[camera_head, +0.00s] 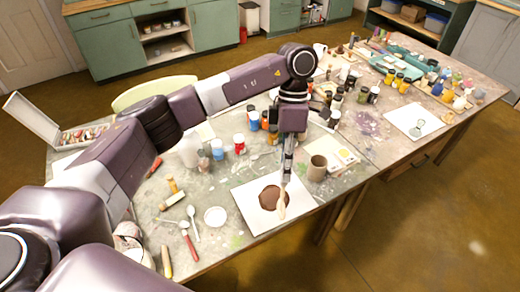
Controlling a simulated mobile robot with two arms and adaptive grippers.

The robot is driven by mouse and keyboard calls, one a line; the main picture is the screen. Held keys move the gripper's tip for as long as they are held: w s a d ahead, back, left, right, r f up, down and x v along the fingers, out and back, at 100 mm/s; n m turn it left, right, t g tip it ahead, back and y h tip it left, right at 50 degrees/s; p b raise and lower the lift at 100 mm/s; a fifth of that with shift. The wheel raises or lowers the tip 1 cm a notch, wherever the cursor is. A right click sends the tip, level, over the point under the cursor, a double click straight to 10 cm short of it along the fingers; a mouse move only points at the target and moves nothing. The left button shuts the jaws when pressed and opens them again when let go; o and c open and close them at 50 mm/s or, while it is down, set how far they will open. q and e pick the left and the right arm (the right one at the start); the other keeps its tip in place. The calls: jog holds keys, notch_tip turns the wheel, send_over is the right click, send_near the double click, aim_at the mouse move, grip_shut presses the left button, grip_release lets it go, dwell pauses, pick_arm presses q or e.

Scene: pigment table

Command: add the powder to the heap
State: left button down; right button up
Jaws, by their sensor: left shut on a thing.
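A dark brown powder heap (269,198) lies on a white square slab (248,216) near the table's front edge. My left gripper (287,177) points down over the right side of this slab. It is shut on a slim pale tool (282,207), whose lower end overlaps the right part of the heap in the picture. I cannot tell whether the tool touches the heap or whether it carries powder. A brown cup (317,168) stands to the right of the gripper. My right gripper is not in view.
A small white dish (215,216) and a spoon (194,222) lie left of the slab. A second white slab (400,121) lies farther right.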

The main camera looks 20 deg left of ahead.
pick_arm(q)
jog(key=w+a+f+n+t+h+p, duration=0.1)
jog(key=w+a+f+n+t, duration=0.3)
jog(key=n, duration=0.6)
jog(key=w+a+f+n+t+h+p, duration=0.1)
jog(key=w+a+f+n+h+p, duration=0.1)
jog(key=a+n, duration=0.55)
notch_tip(320, 180, down, 6)
jog(key=d+n+b, duration=0.1)
jog(key=b, duration=0.3)
jog(key=shift+w+d+n+b, duration=0.25)
jog(key=shift+d+n+b, duration=0.05)
jog(key=shift+d+n, duration=0.05)
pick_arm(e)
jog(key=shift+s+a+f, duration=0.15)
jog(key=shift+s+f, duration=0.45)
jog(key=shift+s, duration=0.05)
pick_arm(q)
jog(key=shift+f+b, duration=0.35)
jog(key=shift+f, duration=0.1)
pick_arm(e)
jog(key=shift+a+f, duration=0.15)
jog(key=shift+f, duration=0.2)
pick_arm(q)
jog(key=shift+f, duration=0.25)
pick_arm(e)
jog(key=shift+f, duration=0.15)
